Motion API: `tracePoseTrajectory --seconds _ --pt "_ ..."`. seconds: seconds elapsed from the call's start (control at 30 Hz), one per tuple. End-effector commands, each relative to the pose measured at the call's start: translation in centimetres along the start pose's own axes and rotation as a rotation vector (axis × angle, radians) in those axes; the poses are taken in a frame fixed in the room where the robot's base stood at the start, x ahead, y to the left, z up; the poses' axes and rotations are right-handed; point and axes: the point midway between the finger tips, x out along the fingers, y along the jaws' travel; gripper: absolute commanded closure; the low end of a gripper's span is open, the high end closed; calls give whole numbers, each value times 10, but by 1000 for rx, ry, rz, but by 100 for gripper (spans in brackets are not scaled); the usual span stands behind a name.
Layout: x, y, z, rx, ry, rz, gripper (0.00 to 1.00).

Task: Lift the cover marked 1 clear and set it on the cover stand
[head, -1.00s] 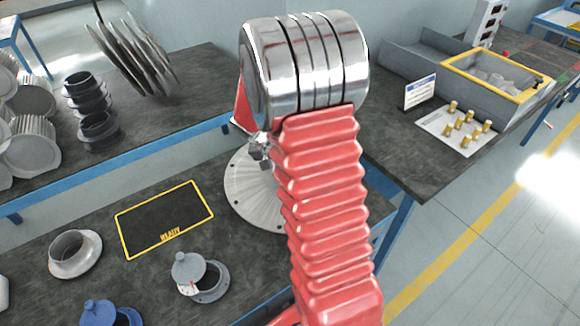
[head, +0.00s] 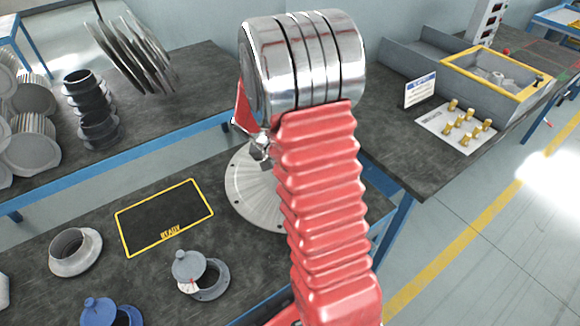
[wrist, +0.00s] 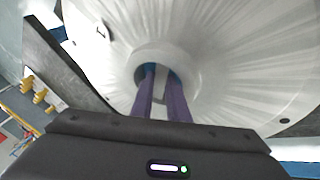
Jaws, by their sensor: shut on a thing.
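A large pale grey round cover (head: 255,198) with small holes around its rim shows behind my arm in the head view; the arm hides its right part. It fills much of the wrist view (wrist: 235,65), where a raised ring surrounds its middle. My gripper (wrist: 160,85) has its two purple fingers reaching into that middle, shut on a part of the cover there. The fingertips and the held part are mostly hidden. No number 1 shows on the cover. I cannot tell whether it is clear of the bench. I cannot pick out the cover stand.
A yellow-outlined READY area (head: 165,217) is empty. A flanged ring (head: 75,252), a grey lidded fitting (head: 200,275) and a blue fitting (head: 108,312) stand nearby. Black bellows (head: 92,112) are on the back bench. Brass pieces (head: 467,127) lie on the right bench.

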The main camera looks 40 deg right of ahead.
Motion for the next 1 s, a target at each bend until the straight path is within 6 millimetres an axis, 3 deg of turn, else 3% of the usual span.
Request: tracePoseTrajectory --seconds 0.03,0.07,0.37,0.73,1.0 --pt "-1 0 -1 1 3 -1 100" --pt "-1 0 -1 1 3 -1 84" --pt "0 0 0 0 1 -1 64" --pt "-1 0 2 -2 -4 0 64" --pt "-26 9 -8 0 1 -2 64"
